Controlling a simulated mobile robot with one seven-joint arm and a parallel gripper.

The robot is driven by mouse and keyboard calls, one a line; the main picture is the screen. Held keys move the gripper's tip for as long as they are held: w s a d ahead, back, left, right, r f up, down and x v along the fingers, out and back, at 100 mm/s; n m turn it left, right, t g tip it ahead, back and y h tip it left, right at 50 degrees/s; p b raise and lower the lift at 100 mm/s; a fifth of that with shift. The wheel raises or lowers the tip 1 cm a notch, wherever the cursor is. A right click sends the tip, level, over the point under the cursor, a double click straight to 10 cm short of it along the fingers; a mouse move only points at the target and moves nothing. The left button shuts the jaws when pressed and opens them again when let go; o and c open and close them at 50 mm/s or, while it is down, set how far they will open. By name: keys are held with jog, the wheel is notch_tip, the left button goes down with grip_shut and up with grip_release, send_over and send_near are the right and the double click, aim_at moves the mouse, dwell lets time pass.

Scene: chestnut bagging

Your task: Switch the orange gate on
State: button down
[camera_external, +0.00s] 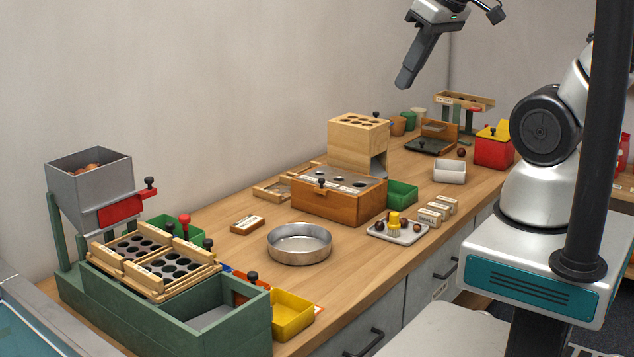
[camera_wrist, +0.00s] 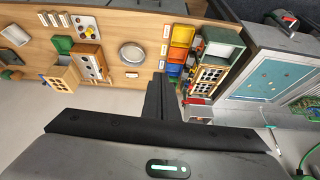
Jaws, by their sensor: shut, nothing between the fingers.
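My gripper (camera_external: 402,83) is shut and empty, high above the back of the bench and far from the sorter. In the wrist view my gripper's fingers (camera_wrist: 161,98) point toward the bench edge, with the sorter (camera_wrist: 223,47) on the right.
A grey hopper (camera_external: 88,183) with a red gate (camera_external: 120,209) stands above the sorter. A yellow bin (camera_external: 291,317) adjoins its right end. A round metal pan (camera_external: 299,257) and a wooden box (camera_external: 338,202) stand mid-bench. Bare wood lies around the pan.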

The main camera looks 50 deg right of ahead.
jog(key=w+a+f+m+g+y+b, duration=0.1)
jog(key=w+a+f+m+g+b, duration=0.15)
jog(key=w+f, duration=0.45)
jog(key=w+a+f+m+g+y+b, duration=0.1)
jog(key=w+a+f+m+g, duration=0.2)
jog(key=w, duration=0.7)
jog(key=w+a+f+m, duration=0.1)
jog(key=w+f+m, duration=0.1)
jog(key=f, duration=0.5)
jog(key=w+a+f+m+g+y+b, duration=0.1)
jog(key=w+a+f+m, duration=0.1)
jog(key=f, duration=0.5)
jog(key=w+a+f+m+g, duration=0.1)
jog(key=w+f+m, duration=0.1)
jog(key=w+f, duration=0.2)
notch_tip(320, 180, down, 3)
jog(key=shift+a+r+m+y, duration=0.1)
jog(key=shift+a+m+y, duration=0.25)
jog(key=shift+y, duration=0.05)
jog(key=b+x, duration=0.8)
jog(key=x, duration=0.3)
jog(key=shift+s+a+r+p, duration=0.25)
jog(key=shift+a+r+p, duration=0.3)
jog(key=shift+r, duration=0.35)
jog(key=shift+s+a+r+p, duration=0.3)
jog(key=shift+a+r, duration=0.35)
jog(key=shift+r, duration=0.3)
